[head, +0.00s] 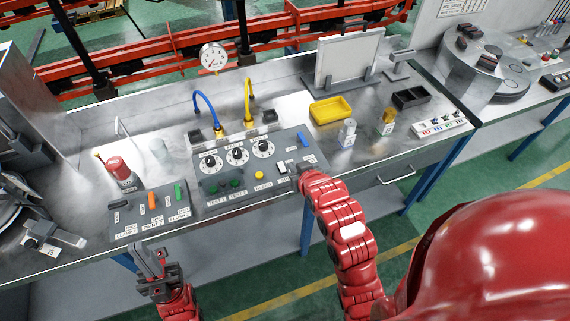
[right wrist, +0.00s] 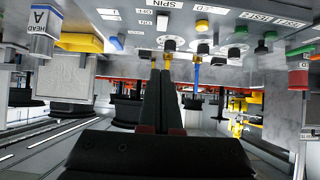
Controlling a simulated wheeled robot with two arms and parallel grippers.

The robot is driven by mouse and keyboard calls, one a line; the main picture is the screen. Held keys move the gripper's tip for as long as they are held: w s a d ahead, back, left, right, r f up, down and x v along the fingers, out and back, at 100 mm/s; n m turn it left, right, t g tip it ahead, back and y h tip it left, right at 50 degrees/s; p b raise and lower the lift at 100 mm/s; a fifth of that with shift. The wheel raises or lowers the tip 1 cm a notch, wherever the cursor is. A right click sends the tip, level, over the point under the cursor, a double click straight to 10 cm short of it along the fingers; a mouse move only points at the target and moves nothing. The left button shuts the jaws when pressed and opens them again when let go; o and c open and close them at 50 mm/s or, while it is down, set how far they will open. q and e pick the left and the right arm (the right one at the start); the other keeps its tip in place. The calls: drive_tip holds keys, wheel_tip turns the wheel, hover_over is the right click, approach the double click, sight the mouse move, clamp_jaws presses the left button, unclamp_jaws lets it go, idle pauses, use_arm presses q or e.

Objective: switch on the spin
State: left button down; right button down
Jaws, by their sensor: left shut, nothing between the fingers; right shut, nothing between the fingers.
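The grey control panel (head: 225,160) stands on the metal bench and has several dials, buttons and switches. A white switch (head: 282,168) is at its front right, right of a yellow button (head: 259,175). My right gripper (head: 296,170) is shut and empty, close beside the white switch; I cannot tell whether they touch. In the right wrist view its closed fingers (right wrist: 160,88) point up toward the panel, below the white switch (right wrist: 162,22) and its ON/OFF labels. My left gripper (head: 148,262) is shut and empty in front of the bench.
A smaller panel (head: 150,211) with orange and green levers lies at the left, near a red button (head: 118,168). A yellow tray (head: 330,110), small bottles and a black tray (head: 410,97) stand behind right. Blue and yellow cables rise behind the panel.

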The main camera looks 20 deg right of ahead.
idle(0.3)
drive_tip(key=b, duration=0.3)
hover_over(283, 169)
drive_tip(key=f, duration=0.5)
drive_tip(key=shift+s+f, duration=0.2)
drive_tip(key=shift+s, duration=0.2)
drive_tip(key=shift+w+f+p, duration=0.2)
drive_tip(key=shift+f+p, duration=0.25)
drive_tip(key=shift+f, duration=0.8)
drive_tip(key=shift+w+f+p, duration=0.2)
drive_tip(key=shift+f+p, duration=0.1)
drive_tip(key=shift+f, duration=0.65)
